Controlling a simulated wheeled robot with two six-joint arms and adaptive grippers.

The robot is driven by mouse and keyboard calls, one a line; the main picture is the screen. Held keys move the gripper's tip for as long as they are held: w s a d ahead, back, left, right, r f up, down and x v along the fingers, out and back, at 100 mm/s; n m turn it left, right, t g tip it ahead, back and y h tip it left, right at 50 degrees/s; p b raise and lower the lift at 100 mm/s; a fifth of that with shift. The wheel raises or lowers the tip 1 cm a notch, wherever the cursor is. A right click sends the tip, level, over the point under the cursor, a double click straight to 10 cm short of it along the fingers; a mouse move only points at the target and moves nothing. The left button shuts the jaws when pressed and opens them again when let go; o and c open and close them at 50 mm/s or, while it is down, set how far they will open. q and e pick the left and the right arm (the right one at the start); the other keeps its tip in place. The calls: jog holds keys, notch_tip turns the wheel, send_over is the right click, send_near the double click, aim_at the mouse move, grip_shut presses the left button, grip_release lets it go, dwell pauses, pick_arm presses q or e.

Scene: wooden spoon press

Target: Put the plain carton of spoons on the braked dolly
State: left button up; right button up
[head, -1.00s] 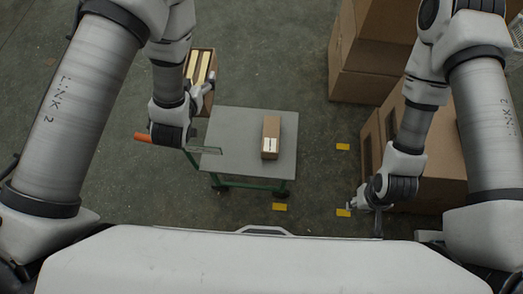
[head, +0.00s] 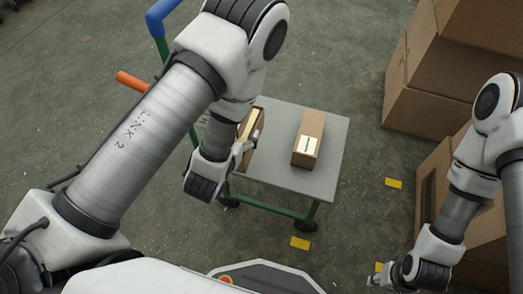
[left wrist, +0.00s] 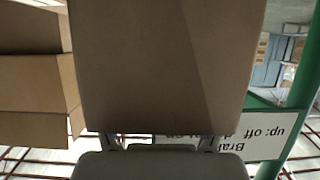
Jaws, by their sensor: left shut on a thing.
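My left gripper (head: 242,150) is shut on a brown carton (head: 256,133) with pale strips on top, mostly hidden behind my arm in the head view. In the left wrist view the carton's plain brown face (left wrist: 165,65) fills the middle, and no label shows on it. In the head view the carton overlaps the left part of the dolly's grey deck (head: 325,172); I cannot tell whether it touches. The dolly has a green frame and a blue and orange handle. A sign with brake wording (left wrist: 225,135) shows in the left wrist view. My right gripper (head: 378,279) is low at the right, its jaws unclear.
Another carton with a white label (head: 309,138) stands on the deck, right of the held one. Large brown boxes (head: 440,70) are stacked at the right. Yellow floor marks (head: 300,243) lie near the dolly. The deck's right strip is bare.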

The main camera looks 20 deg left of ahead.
pick_arm(q)
jog(key=s+f, duration=0.1)
jog(key=f, duration=0.1)
jog(key=s+f+b, duration=0.1)
jog(key=s+f, duration=0.1)
jog(key=shift+s+d+f+b, duration=0.1)
jog(key=shift+s+f+b, duration=0.1)
jog(key=shift+f+b, duration=0.1)
jog(key=b+x, duration=0.1)
jog(key=x, duration=0.4)
jog(key=r+b+x, duration=0.1)
jog(key=b+x, duration=0.1)
jog(key=x, duration=0.3)
jog(key=d+b+x, duration=0.1)
jog(key=b+x, duration=0.1)
jog(key=x, duration=0.4)
jog(key=shift+w+d+r, duration=0.1)
jog(key=shift+w+r, duration=0.1)
jog(key=shift+w, duration=0.2)
jog(key=shift+r, duration=0.1)
pick_arm(e)
notch_tip(320, 180, down, 8)
jog(key=shift+f, duration=0.2)
pick_arm(q)
jog(key=o, duration=1.4)
